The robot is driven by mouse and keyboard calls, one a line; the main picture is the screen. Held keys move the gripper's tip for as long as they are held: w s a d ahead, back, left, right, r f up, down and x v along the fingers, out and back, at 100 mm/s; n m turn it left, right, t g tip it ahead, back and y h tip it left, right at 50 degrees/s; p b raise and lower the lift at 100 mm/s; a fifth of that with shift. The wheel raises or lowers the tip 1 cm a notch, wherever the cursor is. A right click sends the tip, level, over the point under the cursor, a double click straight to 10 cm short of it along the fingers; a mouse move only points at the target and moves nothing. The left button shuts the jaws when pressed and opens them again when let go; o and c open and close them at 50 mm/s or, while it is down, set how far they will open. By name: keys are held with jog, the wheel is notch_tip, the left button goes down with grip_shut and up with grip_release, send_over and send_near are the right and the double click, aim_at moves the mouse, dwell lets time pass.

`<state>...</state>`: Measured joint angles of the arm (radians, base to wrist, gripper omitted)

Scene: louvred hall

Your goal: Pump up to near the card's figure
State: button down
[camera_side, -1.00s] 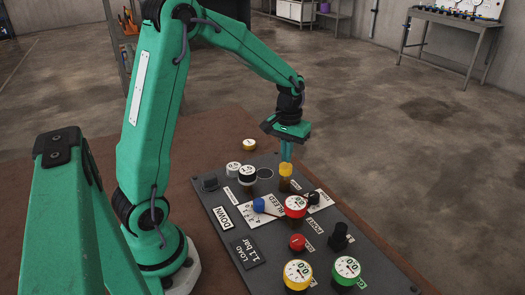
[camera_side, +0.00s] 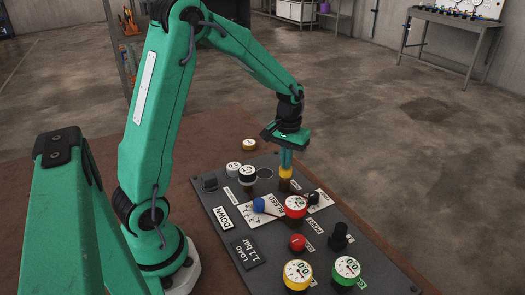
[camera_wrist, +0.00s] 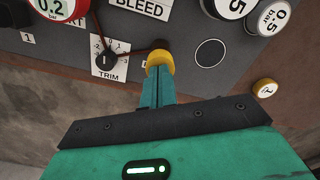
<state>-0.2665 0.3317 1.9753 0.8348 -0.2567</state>
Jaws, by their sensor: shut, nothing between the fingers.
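My gripper (camera_side: 286,163) is shut and empty. Its fingertips sit at the top of a yellow cap (camera_side: 286,172) on a short brown post on the grey panel. In the wrist view the fingers meet the yellow cap (camera_wrist: 158,58) and hide part of it. The card (camera_side: 250,252) reads LOAD 1.1 bar. A red-rimmed gauge (camera_side: 295,206) stands in front of the post; in the wrist view this gauge (camera_wrist: 52,8) reads 0.2. A yellow-rimmed gauge (camera_side: 298,273) and a green-rimmed gauge (camera_side: 346,269) both show 0.0.
A blue knob (camera_side: 258,204) stands by the BLEED label, and a red button (camera_side: 297,242) is nearer. A TRIM dial (camera_wrist: 106,60) is beside the yellow cap. Round black and white discs (camera_side: 247,174) stand left of the post. A yellow-rimmed disc (camera_side: 249,144) lies beyond the panel.

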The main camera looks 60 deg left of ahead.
jog(key=shift+f, duration=0.8)
dwell(0.4)
jog(key=shift+r, duration=0.75)
jog(key=shift+f, duration=0.85)
dwell(0.9)
jog(key=shift+r, duration=0.95)
dwell(0.6)
jog(key=shift+r, duration=2.9)
